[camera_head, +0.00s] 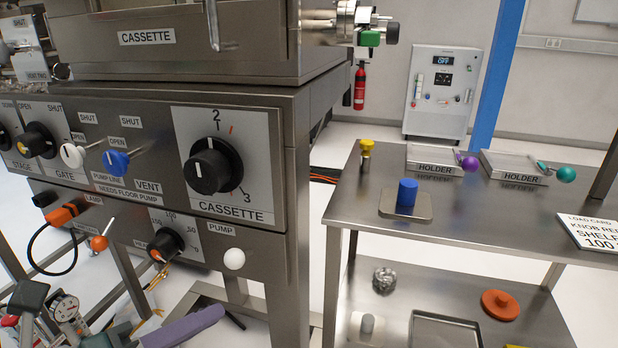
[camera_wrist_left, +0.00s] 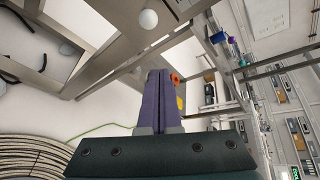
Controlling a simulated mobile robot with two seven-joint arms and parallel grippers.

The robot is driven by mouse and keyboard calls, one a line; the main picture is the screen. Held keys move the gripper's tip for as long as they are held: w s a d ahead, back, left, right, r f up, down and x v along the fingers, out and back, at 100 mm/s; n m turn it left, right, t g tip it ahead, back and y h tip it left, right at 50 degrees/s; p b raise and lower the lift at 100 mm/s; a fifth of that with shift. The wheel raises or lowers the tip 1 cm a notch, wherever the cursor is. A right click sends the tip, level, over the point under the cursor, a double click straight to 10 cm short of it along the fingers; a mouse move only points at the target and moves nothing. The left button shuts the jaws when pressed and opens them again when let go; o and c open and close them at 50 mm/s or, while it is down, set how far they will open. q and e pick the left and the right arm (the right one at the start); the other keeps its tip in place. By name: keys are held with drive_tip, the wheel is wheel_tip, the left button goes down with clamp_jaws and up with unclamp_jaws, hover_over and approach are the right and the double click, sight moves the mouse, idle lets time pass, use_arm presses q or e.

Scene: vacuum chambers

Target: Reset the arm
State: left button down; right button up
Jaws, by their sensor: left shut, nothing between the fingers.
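My left gripper (camera_head: 210,315) is at the bottom left of the head view, below the front panel and the white pump knob (camera_head: 234,259). Its purple fingers are together and empty. In the left wrist view the gripper (camera_wrist_left: 161,75) shows its two fingers side by side with nothing between them. The white knob (camera_wrist_left: 148,19) is above and apart from the fingertips there. My right gripper is not in either view.
The cassette panel (camera_head: 222,164) with its dials and levers stands at the left. A steel table (camera_head: 470,222) at the right bears a blue cylinder (camera_head: 407,192) and two holders (camera_head: 435,160). Its lower shelf (camera_head: 400,290) bears an orange disc (camera_head: 499,304). Coiled hose (camera_wrist_left: 35,157) lies on the floor.

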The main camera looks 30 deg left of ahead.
use_arm(q)
wheel_tip(320, 180, up, 8)
drive_tip(key=n+g+y+p, duration=0.35)
drive_tip(key=n+p, duration=0.45)
drive_tip(key=n, duration=0.5)
drive_tip(key=s+d+r+n+g+h+p, duration=0.3)
drive_tip(key=s+d+r+n+g+p, duration=0.45)
drive_tip(key=s+r+n, duration=0.25)
wheel_tip(320, 180, up, 35)
drive_tip(key=t+p, duration=0.1)
drive_tip(key=p, duration=3.4)
drive_tip(key=shift+a+f, duration=0.15)
drive_tip(key=shift+a, duration=0.3)
